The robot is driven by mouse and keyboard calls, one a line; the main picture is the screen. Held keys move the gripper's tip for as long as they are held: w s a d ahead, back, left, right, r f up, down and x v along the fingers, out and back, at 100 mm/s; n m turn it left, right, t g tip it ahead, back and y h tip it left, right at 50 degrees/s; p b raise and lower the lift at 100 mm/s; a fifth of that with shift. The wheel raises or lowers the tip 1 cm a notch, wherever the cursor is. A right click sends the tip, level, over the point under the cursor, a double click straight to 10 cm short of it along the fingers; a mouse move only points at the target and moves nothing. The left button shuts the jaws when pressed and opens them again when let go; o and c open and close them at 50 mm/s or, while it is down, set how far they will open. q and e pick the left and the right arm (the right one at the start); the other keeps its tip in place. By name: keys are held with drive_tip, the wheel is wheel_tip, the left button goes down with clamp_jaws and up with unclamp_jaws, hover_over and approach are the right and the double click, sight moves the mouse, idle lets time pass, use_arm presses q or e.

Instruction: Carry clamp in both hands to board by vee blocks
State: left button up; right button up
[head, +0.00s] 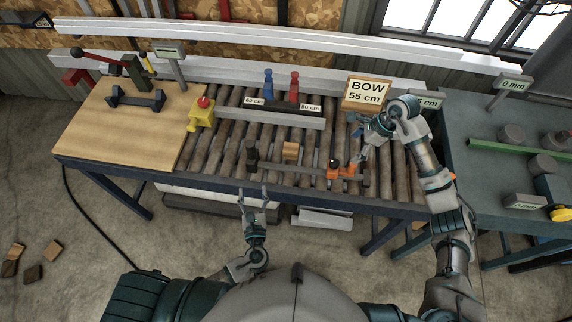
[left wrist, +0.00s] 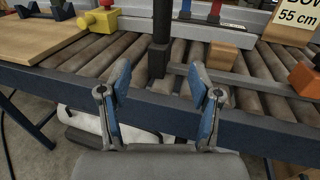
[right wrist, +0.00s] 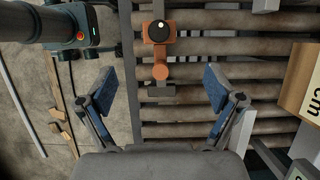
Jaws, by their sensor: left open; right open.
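A long bar clamp lies across the rollers near the front of the bench. Its orange end (head: 343,170) is at the right and its dark upright end (head: 252,152) at the left. My left gripper (head: 250,192) is open and empty, in front of the bench edge; in the left wrist view the dark end (left wrist: 161,45) stands beyond its fingers. My right gripper (head: 356,145) is open above the orange end, which shows between and beyond its fingers (right wrist: 160,70) in the right wrist view. The wooden board (head: 125,135) is at the left, with a dark vee-shaped block piece (head: 136,99) on it.
A yellow block with a red knob (head: 203,113) stands at the board's right edge. A small wooden block (head: 291,151) sits behind the clamp bar. Blue (head: 268,84) and red (head: 294,87) pegs and a BOW sign (head: 366,93) stand behind. A green-grey table (head: 480,180) is at right.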

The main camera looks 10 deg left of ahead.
sight(252, 155)
use_arm(q)
drive_tip(key=x, duration=1.5)
drive_tip(key=shift+w+d, duration=0.1)
drive_tip(key=shift+d, duration=0.05)
use_arm(e)
drive_tip(key=x, duration=1.5)
drive_tip(key=shift+f, duration=0.1)
use_arm(q)
drive_tip(key=shift+w+a, duration=0.3)
drive_tip(key=shift+w, duration=0.25)
use_arm(e)
drive_tip(key=shift+a+f, duration=0.25)
drive_tip(key=shift+f, duration=0.3)
use_arm(q)
drive_tip(key=shift+d, duration=0.15)
use_arm(e)
drive_tip(key=shift+d, duration=0.15)
use_arm(q)
drive_tip(key=shift+c, duration=0.4)
use_arm(e)
drive_tip(key=shift+c, duration=0.4)
use_arm(q)
drive_tip(key=shift+d, duration=0.15)
clamp_jaws()
use_arm(e)
drive_tip(key=shift+d, duration=0.1)
drive_tip(key=c, duration=1.2)
clamp_jaws()
